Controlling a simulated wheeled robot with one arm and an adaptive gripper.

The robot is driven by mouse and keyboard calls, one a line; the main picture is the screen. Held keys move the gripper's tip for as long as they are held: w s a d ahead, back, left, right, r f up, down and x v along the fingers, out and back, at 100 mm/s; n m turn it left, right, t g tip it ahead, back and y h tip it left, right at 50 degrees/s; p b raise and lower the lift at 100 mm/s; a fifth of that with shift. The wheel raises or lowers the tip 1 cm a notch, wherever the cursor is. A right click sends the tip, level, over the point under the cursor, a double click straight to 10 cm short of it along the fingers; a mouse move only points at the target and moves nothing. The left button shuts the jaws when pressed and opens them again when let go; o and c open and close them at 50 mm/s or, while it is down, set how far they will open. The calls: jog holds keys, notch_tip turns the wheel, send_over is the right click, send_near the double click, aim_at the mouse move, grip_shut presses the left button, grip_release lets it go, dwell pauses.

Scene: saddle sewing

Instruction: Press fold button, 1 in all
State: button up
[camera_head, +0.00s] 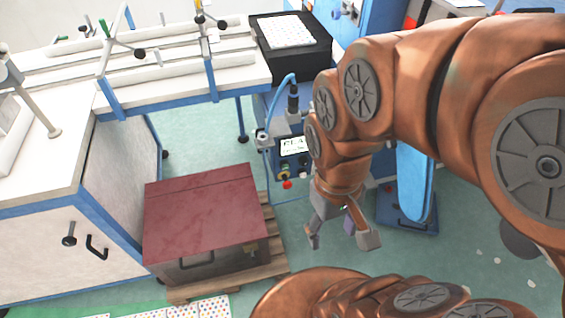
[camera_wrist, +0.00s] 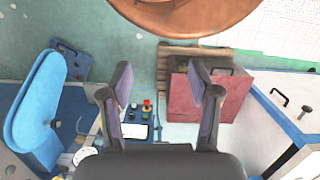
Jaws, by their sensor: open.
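A blue-grey control panel (camera_head: 292,161) with a small lit screen (camera_head: 293,145) stands behind my gripper in the head view. Below the screen are several small buttons, among them a red one (camera_head: 287,184); I cannot tell which is the fold button. In the wrist view the red button (camera_wrist: 148,103) and the screen (camera_wrist: 134,131) show between the finger outlines, nearer the left finger. My gripper (camera_head: 340,238) is open and empty, pointing down, in front of and to the right of the panel, apart from it. It also shows in the wrist view (camera_wrist: 166,80).
A dark red box (camera_head: 200,215) sits on a wooden pallet (camera_head: 275,240) left of my gripper. A white workbench (camera_head: 60,170) with clamps fills the left. A blue padded part (camera_head: 413,180) stands right of the panel. Green floor (camera_head: 195,130) is open behind the box.

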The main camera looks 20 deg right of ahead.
grip_shut()
dwell(1.5)
